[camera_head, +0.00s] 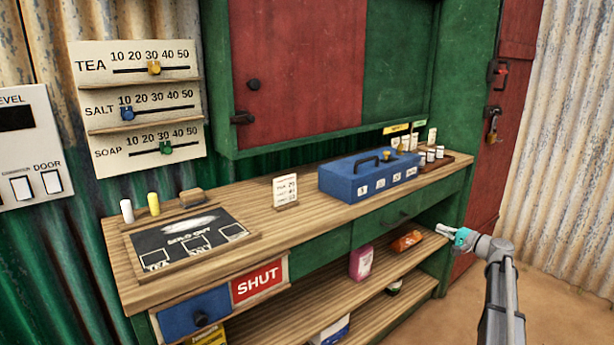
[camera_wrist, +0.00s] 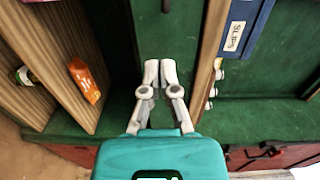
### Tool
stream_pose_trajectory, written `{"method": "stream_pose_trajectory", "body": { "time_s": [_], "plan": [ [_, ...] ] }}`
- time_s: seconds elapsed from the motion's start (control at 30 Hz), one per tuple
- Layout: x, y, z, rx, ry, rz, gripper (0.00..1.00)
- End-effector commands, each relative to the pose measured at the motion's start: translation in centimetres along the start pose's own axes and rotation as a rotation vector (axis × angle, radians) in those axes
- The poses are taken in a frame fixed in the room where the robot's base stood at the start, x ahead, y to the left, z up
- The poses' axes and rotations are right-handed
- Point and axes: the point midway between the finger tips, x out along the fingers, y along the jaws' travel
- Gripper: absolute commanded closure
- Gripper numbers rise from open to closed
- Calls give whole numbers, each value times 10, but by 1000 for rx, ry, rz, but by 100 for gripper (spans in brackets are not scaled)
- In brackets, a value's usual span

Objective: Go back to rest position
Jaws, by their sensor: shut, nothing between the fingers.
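My gripper (camera_head: 447,232) is at the right end of the stall, in front of the green drawer fronts and a little below the counter (camera_head: 305,228) edge. In the wrist view my gripper (camera_wrist: 160,80) has its two pale fingers together with nothing between them. Its tips appear apart from the stall, though the exact gap is hard to judge. My arm comes in from the lower right in the head view.
The counter holds a blue box (camera_head: 368,176), a price card (camera_head: 285,190) and a chalkboard (camera_head: 190,240). A red door (camera_head: 495,150) stands behind at the right. Bare ground lies at the lower right.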

Motion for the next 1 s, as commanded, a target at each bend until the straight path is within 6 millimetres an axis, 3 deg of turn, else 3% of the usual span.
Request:
{"method": "stream_pose_trajectory", "body": {
  "time_s": [0.17,0.5,0.77,1.0],
  "plan": [
    [21,17,46,-36,-66,93,100],
    [61,80,197,-190,-301,446,100],
    [54,126,303,-337,-477,736,100],
    [22,158,381,-490,-613,1004,100]
  ]
}}
